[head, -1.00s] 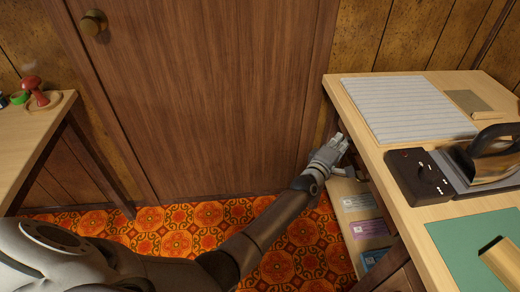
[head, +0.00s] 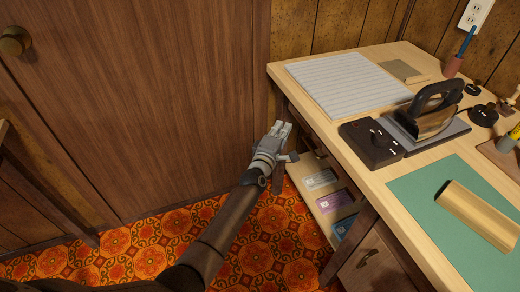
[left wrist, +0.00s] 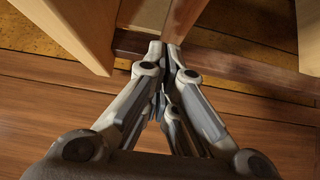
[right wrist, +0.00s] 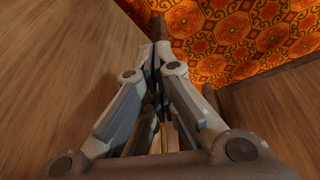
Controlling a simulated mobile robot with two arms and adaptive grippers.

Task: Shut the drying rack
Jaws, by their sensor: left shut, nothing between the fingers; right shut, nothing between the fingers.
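No thing shows clearly enough for me to name it as the drying rack. My left gripper (head: 280,130) is shut and empty beside the worktable's left side, below the tabletop. In the left wrist view its fingertips (left wrist: 163,50) are at the lower end of a reddish-brown wooden bar (left wrist: 186,18), in front of a dark crosswise bar (left wrist: 230,58). I cannot tell whether they touch or whether these bars belong to the rack. My right gripper (right wrist: 157,45) is shut and empty in the right wrist view, with wood surfaces and patterned floor beyond it. It is outside the head view.
The worktable (head: 395,183) carries a ribbed white pad (head: 345,83), an iron (head: 436,112), a dark control box (head: 371,142) and a green mat (head: 425,195). A low shelf (head: 312,165) holds packets. A brown door (head: 150,90) stands left. Orange patterned floor (head: 265,255) is clear.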

